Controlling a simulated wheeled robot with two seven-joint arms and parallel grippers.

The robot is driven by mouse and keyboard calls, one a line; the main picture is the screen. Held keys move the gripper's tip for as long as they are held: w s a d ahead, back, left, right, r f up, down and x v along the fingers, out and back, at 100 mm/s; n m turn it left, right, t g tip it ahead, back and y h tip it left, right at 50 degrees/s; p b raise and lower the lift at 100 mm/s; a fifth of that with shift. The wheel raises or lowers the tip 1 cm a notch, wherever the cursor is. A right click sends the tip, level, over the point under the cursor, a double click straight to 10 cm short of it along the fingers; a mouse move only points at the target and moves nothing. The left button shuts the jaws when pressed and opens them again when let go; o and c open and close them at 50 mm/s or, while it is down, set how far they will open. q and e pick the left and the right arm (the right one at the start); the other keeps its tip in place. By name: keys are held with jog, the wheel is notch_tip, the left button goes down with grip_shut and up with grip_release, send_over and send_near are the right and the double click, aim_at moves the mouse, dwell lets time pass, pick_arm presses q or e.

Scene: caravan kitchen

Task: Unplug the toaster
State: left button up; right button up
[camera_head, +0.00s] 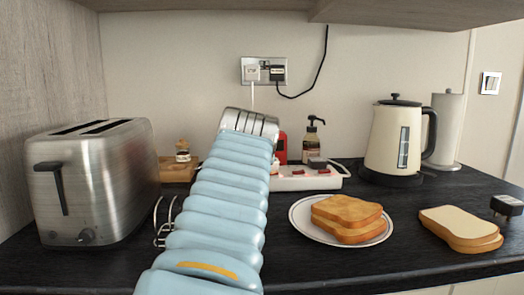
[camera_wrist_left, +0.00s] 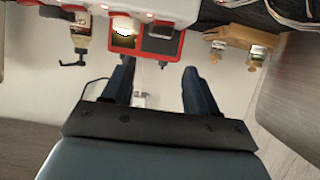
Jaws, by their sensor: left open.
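The metal toaster (camera_head: 97,180) stands at the left of the counter; its cord is not clearly visible. A wall socket (camera_head: 264,83) holds a white plug (camera_head: 252,72) and a black plug (camera_head: 279,73). A white power strip (camera_head: 300,181) with red switches lies on the counter, with a black plug (camera_head: 317,163) on it. My left arm crosses the middle of the head view and hides its gripper. In the wrist view, my left gripper (camera_wrist_left: 158,68) has its fingers apart with no object clearly held. The power strip (camera_wrist_left: 170,9) shows at the top of that view. My right gripper is out of view.
A plate (camera_head: 310,233) with toast (camera_head: 348,215), bread slices (camera_head: 460,229) and a black plug-like item (camera_head: 507,206) lie to the right. A kettle (camera_head: 397,140), soap bottle (camera_head: 312,140) and red item (camera_head: 281,149) stand behind. A cupboard (camera_head: 200,5) overhangs the counter.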

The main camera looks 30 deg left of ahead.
pick_arm(q)
jog(key=p+x, duration=0.2)
jog(key=x, duration=1.1)
jog(key=shift+w+a, duration=0.15)
jog(key=shift+w, duration=0.1)
jog(key=c, duration=0.7)
jog(key=shift+r, duration=0.15)
jog(key=shift+r+p, duration=0.55)
jog(key=shift+r, duration=1)
jog(key=shift+r, duration=0.1)
